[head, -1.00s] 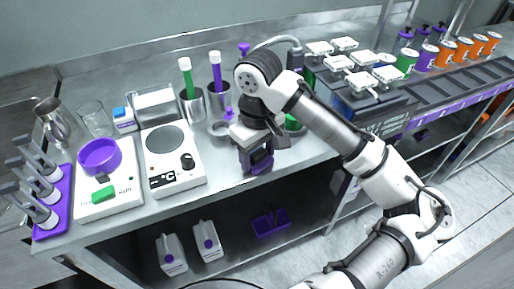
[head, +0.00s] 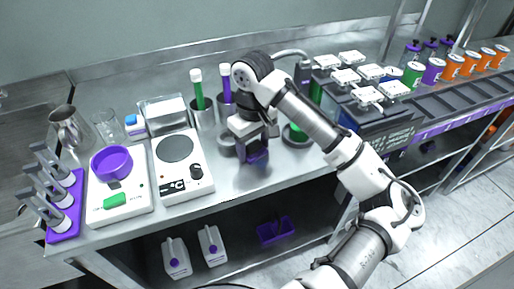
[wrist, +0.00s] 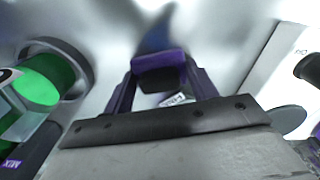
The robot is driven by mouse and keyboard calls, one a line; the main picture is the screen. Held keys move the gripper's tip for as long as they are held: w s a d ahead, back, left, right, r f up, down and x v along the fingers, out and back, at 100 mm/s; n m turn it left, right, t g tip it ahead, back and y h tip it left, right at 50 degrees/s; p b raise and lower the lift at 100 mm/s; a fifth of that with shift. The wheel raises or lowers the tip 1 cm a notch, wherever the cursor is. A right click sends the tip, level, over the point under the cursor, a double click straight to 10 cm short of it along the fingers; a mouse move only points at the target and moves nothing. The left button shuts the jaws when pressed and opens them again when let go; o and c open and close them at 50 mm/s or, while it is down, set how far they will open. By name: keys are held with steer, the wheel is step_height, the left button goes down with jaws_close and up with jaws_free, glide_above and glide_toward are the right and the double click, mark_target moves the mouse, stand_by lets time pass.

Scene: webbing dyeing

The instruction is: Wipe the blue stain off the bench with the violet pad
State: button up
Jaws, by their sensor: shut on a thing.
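My gripper (head: 253,158) is over the steel bench (head: 229,182), to the right of the white hot plate. It also shows in the wrist view (wrist: 160,85), with its violet fingers shut on the violet pad (wrist: 158,62). The pad is low against the bench; I cannot tell whether it touches. The blue stain (wrist: 156,36) is a dark blue smear on the bench just beyond the pad in the wrist view, narrowing away from it. The pad seems to cover its near end. In the head view I cannot make out the stain behind my gripper and arm.
The hot plate (head: 182,183) stands close on the left. Steel beakers with a green tube (head: 198,90) and a violet tube (head: 227,88) stand behind. A green-topped container (wrist: 38,80) is close at left in the wrist view. A dyeing machine (head: 385,130) stands at right.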

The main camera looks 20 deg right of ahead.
mark_target(264, 175)
steer(key=shift+w, duration=0.35)
steer(key=shift+r+p, duration=0.1)
steer(key=shift+p, duration=0.5)
steer(key=shift+s+d+f+p, duration=0.1)
steer(key=shift+s+p, duration=0.5)
steer(key=shift+s, duration=1.3)
steer(key=shift+s+f+p, duration=0.1)
steer(key=shift+s+p, duration=0.45)
steer(key=shift+s, duration=1.35)
steer(key=shift+r, duration=0.1)
step_height(264, 175, up, 6)
steer(key=p, duration=0.6)
